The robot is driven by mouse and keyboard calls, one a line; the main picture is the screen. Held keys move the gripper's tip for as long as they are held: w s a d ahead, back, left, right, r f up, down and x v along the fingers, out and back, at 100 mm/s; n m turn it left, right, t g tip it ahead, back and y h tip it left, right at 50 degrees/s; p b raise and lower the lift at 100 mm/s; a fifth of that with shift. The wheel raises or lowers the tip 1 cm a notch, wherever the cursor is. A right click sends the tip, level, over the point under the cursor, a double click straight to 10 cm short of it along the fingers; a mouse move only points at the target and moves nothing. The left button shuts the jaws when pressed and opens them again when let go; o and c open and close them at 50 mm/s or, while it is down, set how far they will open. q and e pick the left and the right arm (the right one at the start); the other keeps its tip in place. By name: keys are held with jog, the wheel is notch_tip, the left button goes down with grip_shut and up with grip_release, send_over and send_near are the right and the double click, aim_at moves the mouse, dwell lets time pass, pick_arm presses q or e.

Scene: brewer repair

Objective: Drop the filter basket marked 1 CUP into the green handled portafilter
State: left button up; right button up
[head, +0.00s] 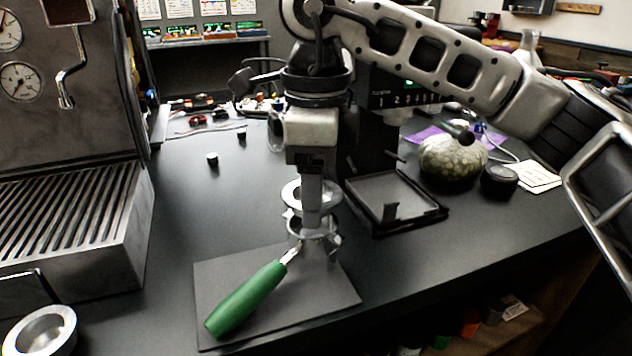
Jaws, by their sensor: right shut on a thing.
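The portafilter has a green handle (245,298) that points to the lower left, and its metal head (328,246) is at the far end of a dark mat. My right gripper (312,218) points straight down from above, over the head. It is shut on a metal filter basket (291,193), whose rim shows to the left of and behind the fingers. The basket is just above the portafilter head; I cannot tell whether they touch. No marking is readable on the basket. My left gripper is not in view.
The steel espresso machine (70,225) stands on the left. A black tray-like device (400,203) and a speckled round object (452,158) are to the right. The counter between machine and mat is clear.

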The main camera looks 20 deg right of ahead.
dwell(1.1)
jog(key=shift+f, duration=0.1)
dwell(0.5)
jog(key=shift+f+b, duration=1)
dwell(0.7)
